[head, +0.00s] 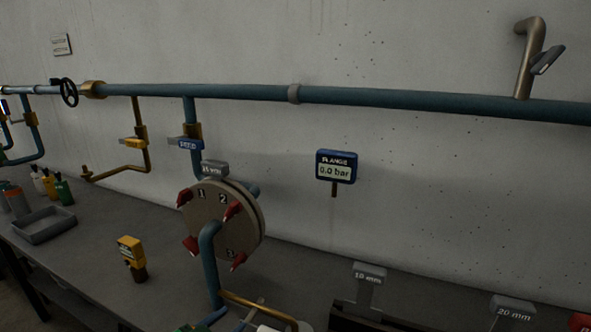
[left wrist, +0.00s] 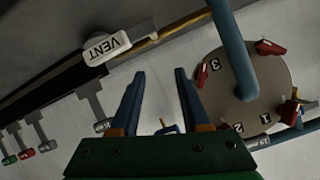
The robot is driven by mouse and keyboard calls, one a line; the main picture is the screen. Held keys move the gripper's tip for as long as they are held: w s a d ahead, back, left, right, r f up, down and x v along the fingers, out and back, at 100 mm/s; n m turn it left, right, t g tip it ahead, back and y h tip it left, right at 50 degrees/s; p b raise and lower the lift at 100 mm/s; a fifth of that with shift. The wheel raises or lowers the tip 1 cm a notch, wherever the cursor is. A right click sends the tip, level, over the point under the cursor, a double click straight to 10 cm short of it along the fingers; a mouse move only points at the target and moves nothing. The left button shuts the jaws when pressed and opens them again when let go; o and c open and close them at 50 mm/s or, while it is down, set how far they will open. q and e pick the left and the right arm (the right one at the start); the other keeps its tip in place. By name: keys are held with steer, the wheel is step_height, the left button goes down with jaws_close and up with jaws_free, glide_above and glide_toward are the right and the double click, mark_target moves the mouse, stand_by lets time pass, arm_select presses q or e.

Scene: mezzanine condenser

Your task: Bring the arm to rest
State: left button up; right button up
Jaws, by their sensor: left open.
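My left gripper (left wrist: 160,73) shows in the left wrist view with its two dark blue fingers apart and nothing between them. Its green body fills the bottom of that view. The round flange (head: 210,218) with red-handled clamps and numbers stands in the middle of the head view. It also shows in the left wrist view (left wrist: 275,80), to the right of my fingers and apart from them. In the head view little or nothing of the left gripper can be made out at the bottom edge. My right gripper does not show.
A teal pipe (head: 400,100) runs along the wall. A gauge (head: 336,167) reads 0.0 bar. A white VENT tag (left wrist: 107,46) is left of my fingers. A yellow device (head: 131,250) and a grey tray (head: 45,226) are on the bench.

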arm_select(q)
steer(key=s+f+n+g+y, duration=0.1)
steer(key=s+f+n+g, duration=0.15)
steer(key=s+f, duration=0.4)
steer(key=s+a+f+n+g+y, duration=0.1)
steer(key=s+f+g+y, duration=0.15)
steer(key=s, duration=0.65)
steer(key=s+f+n+g, duration=0.2)
steer(key=s+f+g, duration=0.2)
steer(key=s+f, duration=0.3)
steer(key=s+f+g, duration=0.1)
steer(key=s+f, duration=0.1)
steer(key=f, duration=0.7)
steer(key=s+f, duration=0.2)
steer(key=f, duration=0.6)
steer(key=s+a+f+g, duration=0.1)
steer(key=s+a+f, duration=0.1)
steer(key=s+f, duration=0.6)
steer(key=s, duration=0.3)
steer(key=shift+a+f, duration=0.25)
steer(key=shift+a, duration=0.05)
steer(key=shift+y, duration=0.25)
